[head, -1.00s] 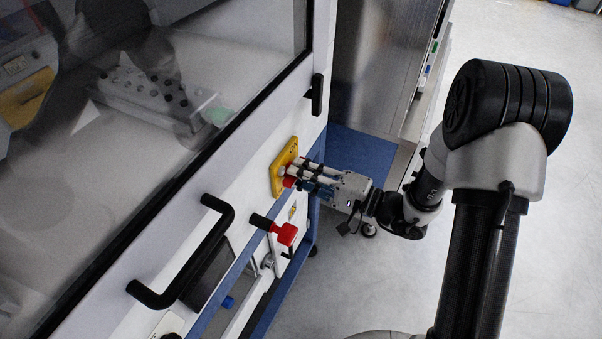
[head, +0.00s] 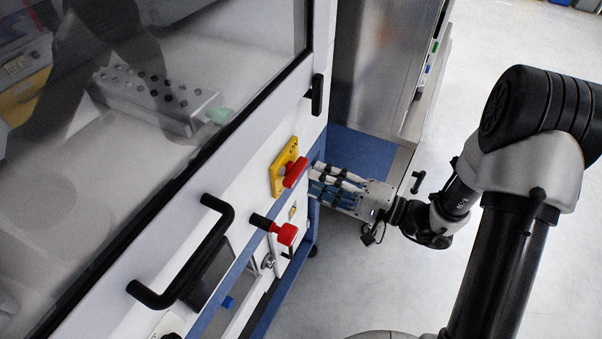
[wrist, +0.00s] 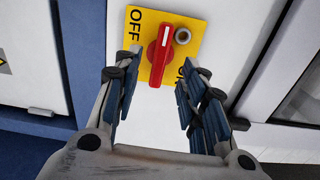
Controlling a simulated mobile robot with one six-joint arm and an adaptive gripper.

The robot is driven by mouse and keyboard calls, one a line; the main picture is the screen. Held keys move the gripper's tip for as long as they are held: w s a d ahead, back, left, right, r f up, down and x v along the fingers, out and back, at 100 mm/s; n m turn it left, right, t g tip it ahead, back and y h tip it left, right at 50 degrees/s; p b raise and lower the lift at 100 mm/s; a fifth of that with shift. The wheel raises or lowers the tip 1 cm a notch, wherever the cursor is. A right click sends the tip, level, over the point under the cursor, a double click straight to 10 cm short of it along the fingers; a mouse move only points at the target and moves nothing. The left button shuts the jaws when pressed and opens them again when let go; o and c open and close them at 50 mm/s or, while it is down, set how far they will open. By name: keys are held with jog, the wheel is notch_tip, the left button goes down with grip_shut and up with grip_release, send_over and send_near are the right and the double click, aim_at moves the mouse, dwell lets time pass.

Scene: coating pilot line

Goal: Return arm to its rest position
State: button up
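My gripper (head: 318,181) is in front of the white machine cabinet, just off a yellow switch plate (head: 276,182) with a red rotary knob (head: 294,172). In the wrist view, my gripper (wrist: 155,80) has its two fingers spread apart with nothing between them. The red knob (wrist: 161,57) stands beyond the fingertips, its handle close to upright on the yellow plate (wrist: 184,27). "OFF" is readable at the plate's upper left; the other label is partly hidden by the right finger. My arm reaches in from the right.
A steel cabinet (head: 378,65) stands behind my gripper. Open floor (head: 530,45) lies to the right.

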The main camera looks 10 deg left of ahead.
jog(key=shift+s+d, duration=0.2)
jog(key=shift+d, duration=0.25)
jog(key=s+r+n+g+h, duration=0.3)
jog(key=s+r+g+h, duration=0.1)
jog(key=s, duration=0.4)
jog(key=s+r+n+g+h, duration=0.3)
jog(key=s+g, duration=0.2)
jog(key=s, duration=0.4)
jog(key=s+d+r+t+h, duration=0.1)
jog(key=d+r+t+h, duration=0.1)
jog(key=d+h, duration=0.3)
jog(key=s+d+r+m+t+h, duration=0.1)
jog(key=s+d+r+t+h, duration=0.1)
jog(key=d+t+h, duration=0.3)
jog(key=d+r, duration=0.1)
jog(key=d, duration=0.2)
jog(key=shift+d+r+m+t, duration=0.15)
jog(key=shift+d+m+t, duration=0.1)
jog(key=shift+m+t, duration=0.05)
